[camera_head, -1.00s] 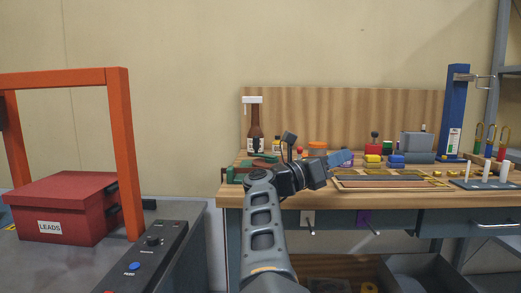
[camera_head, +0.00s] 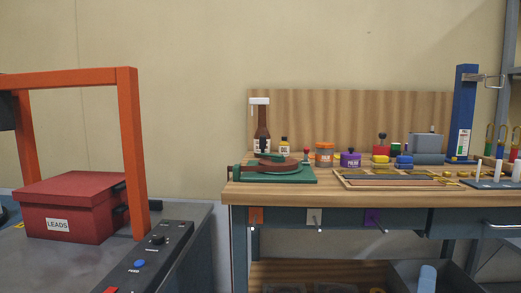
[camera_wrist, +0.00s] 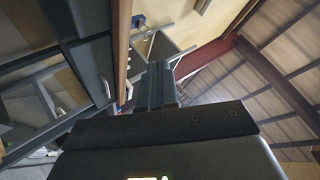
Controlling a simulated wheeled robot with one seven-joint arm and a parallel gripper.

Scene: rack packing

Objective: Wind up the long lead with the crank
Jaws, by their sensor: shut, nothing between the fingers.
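A green base (camera_head: 300,177) carrying a flat reddish-brown disc (camera_head: 276,162) sits at the left end of the wooden bench in the head view. A small red knob (camera_head: 306,154) stands at its right edge; I cannot tell if it is the crank's handle. No long lead can be made out. A red box (camera_head: 70,210) labelled LEADS stands closed at the left. In the wrist view my gripper (camera_wrist: 157,72) is shut and empty, pointing away from the camera, with no object at its tips. It is out of the head view.
The wooden bench (camera_head: 330,190) holds bottles (camera_head: 262,128), jars (camera_head: 324,153) and a shallow tray (camera_head: 390,182). A blue post (camera_head: 464,110) stands at the right. An orange frame (camera_head: 133,150) rises beside the red box. A button panel (camera_head: 150,262) lies in front. A gap separates the two surfaces.

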